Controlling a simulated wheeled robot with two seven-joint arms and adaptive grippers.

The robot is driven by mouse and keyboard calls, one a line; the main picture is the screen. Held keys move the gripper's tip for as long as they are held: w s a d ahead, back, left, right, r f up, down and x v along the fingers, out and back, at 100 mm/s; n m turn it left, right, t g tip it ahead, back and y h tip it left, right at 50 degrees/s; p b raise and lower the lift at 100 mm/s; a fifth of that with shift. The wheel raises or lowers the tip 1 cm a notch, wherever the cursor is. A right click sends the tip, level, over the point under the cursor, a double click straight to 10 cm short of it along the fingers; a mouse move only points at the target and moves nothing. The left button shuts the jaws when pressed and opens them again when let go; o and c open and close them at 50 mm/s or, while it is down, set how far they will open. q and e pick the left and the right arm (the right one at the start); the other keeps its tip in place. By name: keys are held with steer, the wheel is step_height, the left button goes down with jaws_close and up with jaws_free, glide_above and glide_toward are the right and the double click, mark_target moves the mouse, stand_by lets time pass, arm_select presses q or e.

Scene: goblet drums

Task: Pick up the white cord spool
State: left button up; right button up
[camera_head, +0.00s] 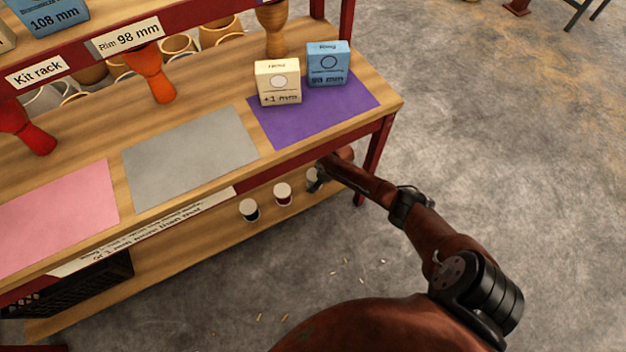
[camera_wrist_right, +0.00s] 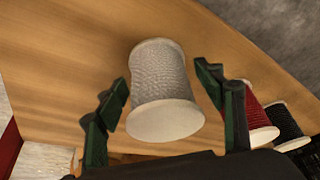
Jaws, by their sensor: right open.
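The white cord spool (camera_wrist_right: 160,85) stands between the two open fingers of my right gripper (camera_wrist_right: 163,88) in the right wrist view. A gap shows on each side of it, so the fingers look apart from it. In the head view the white spool (camera_head: 311,174) is on the lower shelf, partly hidden by my right gripper (camera_head: 319,181). My left gripper is in neither view.
A red spool (camera_wrist_right: 262,121) and a black spool (camera_wrist_right: 287,124) stand close beside the white one. The lower shelf (camera_head: 190,254) lies beneath the upper shelf with its purple mat (camera_head: 318,116). A dark crate (camera_head: 70,285) sits at lower left.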

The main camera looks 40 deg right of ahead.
steer(key=c, duration=1.1)
steer(key=shift+c, duration=0.9)
steer(key=shift+r, duration=0.1)
